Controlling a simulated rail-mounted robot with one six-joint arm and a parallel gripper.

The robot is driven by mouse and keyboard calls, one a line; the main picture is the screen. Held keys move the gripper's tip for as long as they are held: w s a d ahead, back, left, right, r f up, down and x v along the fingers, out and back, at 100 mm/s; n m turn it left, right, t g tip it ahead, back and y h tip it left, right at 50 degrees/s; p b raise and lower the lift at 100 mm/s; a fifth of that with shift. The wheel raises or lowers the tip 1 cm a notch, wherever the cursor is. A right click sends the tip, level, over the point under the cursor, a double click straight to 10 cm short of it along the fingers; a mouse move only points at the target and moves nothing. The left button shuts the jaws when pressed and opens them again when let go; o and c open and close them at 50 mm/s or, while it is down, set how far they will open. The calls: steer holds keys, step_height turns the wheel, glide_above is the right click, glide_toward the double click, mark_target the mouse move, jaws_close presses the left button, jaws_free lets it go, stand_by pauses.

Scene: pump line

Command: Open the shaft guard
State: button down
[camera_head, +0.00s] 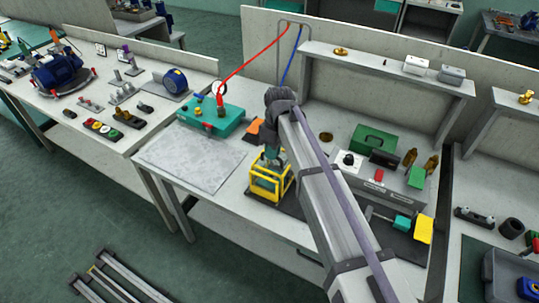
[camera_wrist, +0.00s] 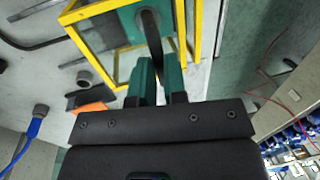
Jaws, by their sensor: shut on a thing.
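The shaft guard is a yellow open frame (camera_head: 286,187) on the bench, just below my gripper (camera_head: 271,156) in the head view. In the wrist view, the yellow frame (camera_wrist: 196,35) fills the top middle, with a teal block showing inside it. My gripper (camera_wrist: 159,66) has its teal fingers closed around a dark bar (camera_wrist: 151,30) at the guard. The bar looks like the guard's handle, but its joint to the frame is hidden. I cannot tell whether the guard has swung from its place.
A grey plate (camera_head: 195,157) lies at the bench's front left. A green case (camera_head: 374,140) and grey control boxes stand to the right. A raised shelf (camera_head: 390,72) runs behind.

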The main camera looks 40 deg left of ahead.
steer(key=w+a, duration=0.1)
steer(key=w, duration=0.9)
steer(key=shift+w, duration=0.15)
steer(key=shift+a, duration=0.1)
steer(key=c, duration=1.2)
jaws_free()
steer(key=shift+o, duration=0.2)
step_height(320, 180, up, 11)
steer(key=w+p, duration=0.2)
steer(key=p, duration=0.8)
steer(key=shift+a+f, duration=0.15)
steer(key=shift+f, duration=0.05)
